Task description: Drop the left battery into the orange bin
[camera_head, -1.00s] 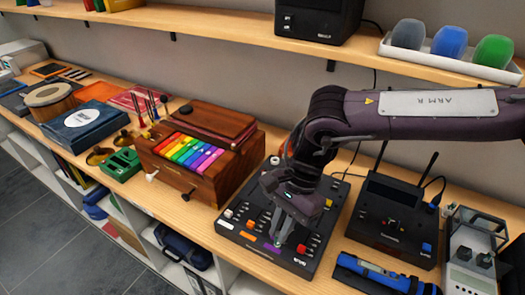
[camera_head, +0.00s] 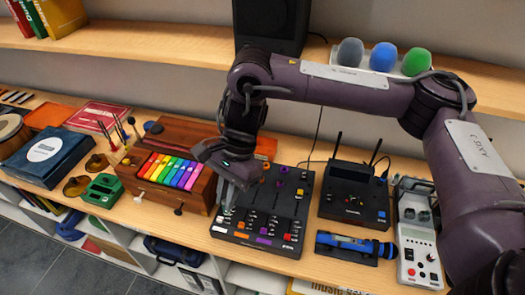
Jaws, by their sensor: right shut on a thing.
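My right gripper (camera_head: 228,206) points down over the left side of a black mixing console (camera_head: 292,184). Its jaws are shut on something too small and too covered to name. I cannot pick out a battery for certain. An orange box-like thing (camera_head: 265,147) shows just behind the console, partly hidden by my right arm. A flat orange item (camera_head: 52,115) lies at the far left; I cannot tell which of these is the bin. My left gripper is not in view.
A wooden box with rainbow keys (camera_head: 170,171) stands left of the console. A black device with antennas (camera_head: 352,195), a blue microphone (camera_head: 350,243) and a grey meter (camera_head: 420,245) stand right. A shelf (camera_head: 160,45) with foam covers runs above.

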